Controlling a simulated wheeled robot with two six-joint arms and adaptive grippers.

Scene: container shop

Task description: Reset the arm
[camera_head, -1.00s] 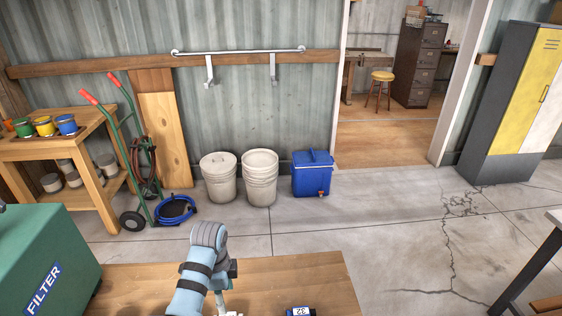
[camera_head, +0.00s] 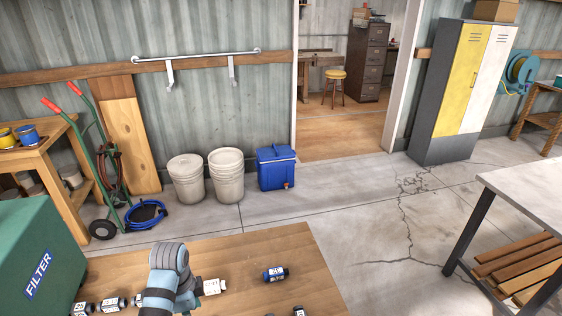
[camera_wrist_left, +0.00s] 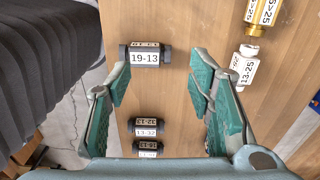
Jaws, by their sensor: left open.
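My left arm (camera_head: 168,275) reaches over the wooden table (camera_head: 250,252) in the head view; its gripper is hidden there. In the left wrist view, my left gripper (camera_wrist_left: 161,85) is open, its two green-padded fingers wide apart with nothing between them. A dark fitting labelled 19-13 (camera_wrist_left: 145,57) lies on the wood beyond the left fingertip. Two dark labelled fittings (camera_wrist_left: 146,127) lie lower, between the fingers in the picture but on the surface below. A white-labelled 13-25 fitting (camera_wrist_left: 243,70) lies at the right finger. My right gripper is not in view.
A green FILTER box (camera_head: 40,250) stands left of the arm. A dark blue fitting (camera_head: 275,274) lies on the table to its right. A grey-topped bench (camera_head: 535,185) stands at right. Open concrete floor (camera_head: 340,220) lies beyond the table.

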